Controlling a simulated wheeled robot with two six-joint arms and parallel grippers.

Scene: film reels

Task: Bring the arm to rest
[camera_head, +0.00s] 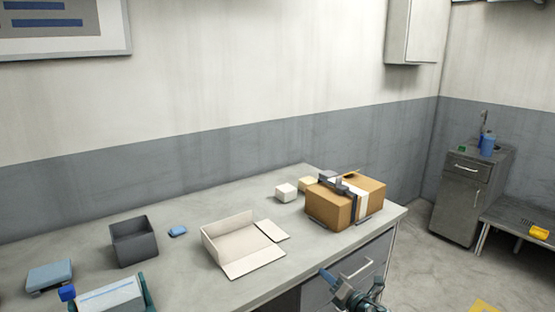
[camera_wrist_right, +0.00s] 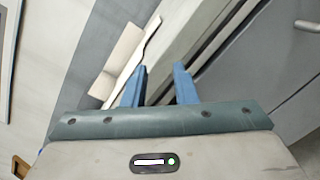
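My right gripper (camera_head: 327,274) is low in the head view, in front of the table's drawers and below the cardboard box. In the right wrist view its two blue fingers (camera_wrist_right: 160,88) stand apart with nothing between them. The grey drawer front and the table edge show beyond them.
Drawers (camera_head: 350,270) with a handle are beside my right gripper.

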